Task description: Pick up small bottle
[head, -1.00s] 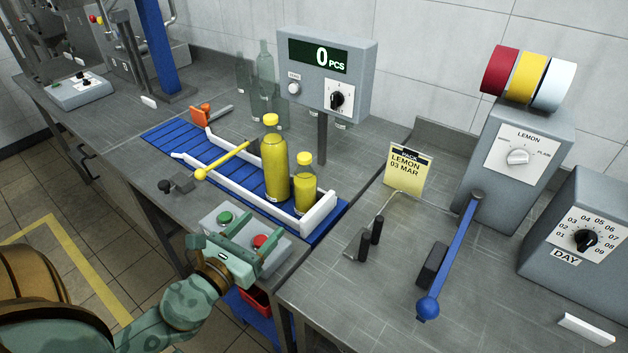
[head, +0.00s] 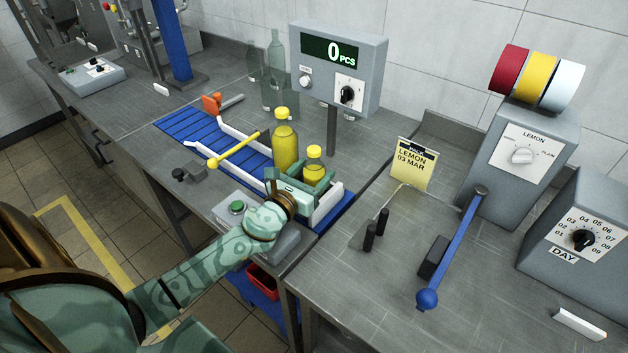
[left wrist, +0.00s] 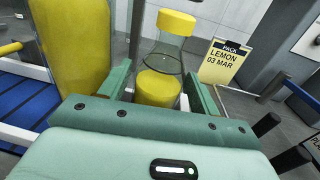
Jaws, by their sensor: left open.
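The small bottle (head: 314,160) has a yellow cap and yellow contents and stands upright at the right end of the blue conveyor. A larger yellow bottle (head: 286,146) stands just left of it. My left gripper (head: 304,174) is open at the small bottle, with one finger on each side and its lower part hidden. In the left wrist view the small bottle (left wrist: 176,22) stands between the two green fingers, and the large bottle (left wrist: 72,50) is close outside the left finger. I cannot tell whether the fingers touch the small bottle. My right gripper is not in view.
White guide rails (head: 327,204) border the blue conveyor (head: 190,126). A yellow-knobbed rod (head: 236,150) crosses it left of the bottles. A counter display reading 0 PCS (head: 336,62) stands behind. Empty clear bottles (head: 276,62) are at the back. A blue lever (head: 455,250) is on the right bench.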

